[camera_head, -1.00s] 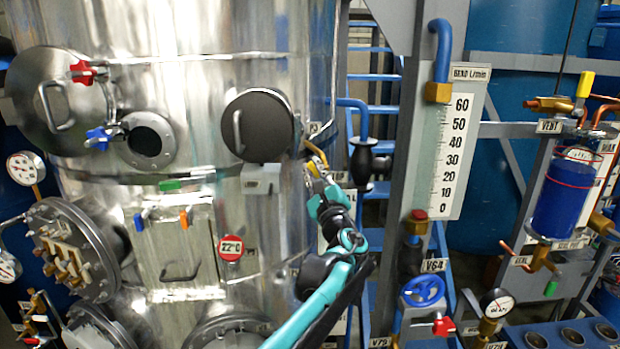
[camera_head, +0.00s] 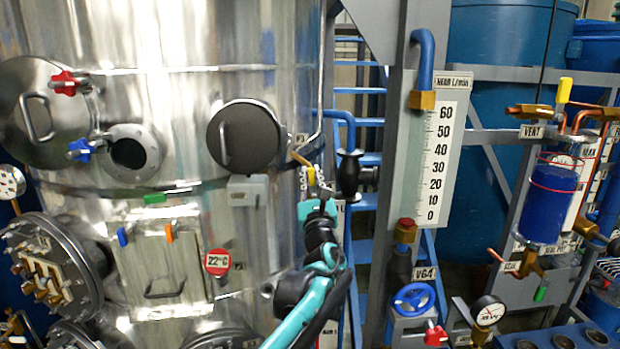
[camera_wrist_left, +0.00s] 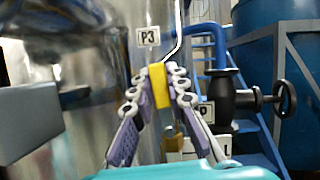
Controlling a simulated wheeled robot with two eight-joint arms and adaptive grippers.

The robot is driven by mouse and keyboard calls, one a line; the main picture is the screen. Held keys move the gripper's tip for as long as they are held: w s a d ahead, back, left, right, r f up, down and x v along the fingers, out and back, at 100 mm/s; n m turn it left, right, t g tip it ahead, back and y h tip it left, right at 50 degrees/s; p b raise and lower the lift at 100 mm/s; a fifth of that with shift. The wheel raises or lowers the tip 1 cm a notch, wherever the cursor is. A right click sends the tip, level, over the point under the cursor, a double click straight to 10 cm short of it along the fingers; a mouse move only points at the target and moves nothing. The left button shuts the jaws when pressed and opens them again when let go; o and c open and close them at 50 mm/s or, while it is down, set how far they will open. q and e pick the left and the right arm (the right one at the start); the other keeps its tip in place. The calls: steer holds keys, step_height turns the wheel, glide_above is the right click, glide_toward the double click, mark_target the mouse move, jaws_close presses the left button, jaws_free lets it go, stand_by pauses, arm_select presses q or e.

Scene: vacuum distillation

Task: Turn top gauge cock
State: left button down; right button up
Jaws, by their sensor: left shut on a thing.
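The top gauge cock has a small yellow handle (camera_head: 311,176) beside a brass stem (camera_head: 299,158) on the right side of the steel vessel (camera_head: 190,100). In the head view the handle points nearly straight down. My left gripper (camera_head: 316,184) reaches up from below and is shut on the handle. In the left wrist view the two fingers (camera_wrist_left: 160,82) press on both sides of the yellow handle (camera_wrist_left: 159,88), which stands upright between them. A P3 label (camera_wrist_left: 148,36) is just above it. The cock's body is mostly hidden. My right gripper is out of view.
A black valve with a side handwheel (camera_wrist_left: 235,98) stands close right of the gripper. A grey box (camera_head: 248,190) juts from the vessel to the left. A blue ladder (camera_head: 362,120) and a scaled flow gauge (camera_head: 440,150) are further right.

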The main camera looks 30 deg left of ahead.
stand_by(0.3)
arm_select(q)
steer(key=c, duration=1.5)
jaws_free()
steer(key=v, duration=1.2)
